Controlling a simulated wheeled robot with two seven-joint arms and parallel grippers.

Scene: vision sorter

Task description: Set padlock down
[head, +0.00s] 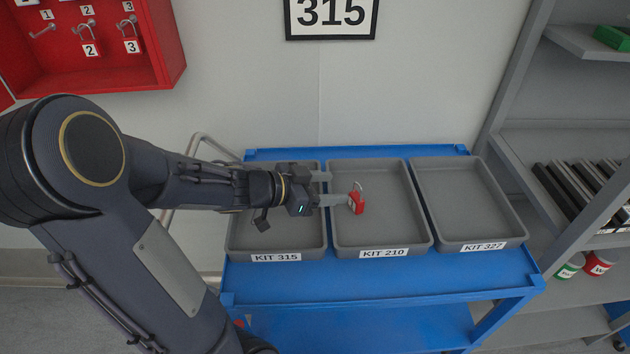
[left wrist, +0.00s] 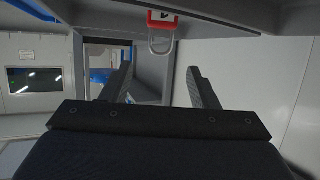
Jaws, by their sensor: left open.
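A red padlock (head: 357,203) with a silver shackle shows inside the outline of the grey KIT 210 tray (head: 424,240), toward its left side. My left gripper (head: 338,188) reaches in from the left over the KIT 315 tray (head: 312,252), its fingertips over the left part of the KIT 210 tray. Its fingers are apart, with the padlock just beyond the tips. In the left wrist view the padlock (left wrist: 162,20) is ahead of the open left gripper (left wrist: 159,72), its shackle toward the gripper and nothing between the fingers. My right gripper is out of view.
The KIT 327 tray (head: 470,195) is empty on the blue cart (head: 380,285). A red cabinet (head: 150,75) with padlocks 2 and 3 on hooks hangs upper left. A grey shelf (head: 560,140) with binders stands right.

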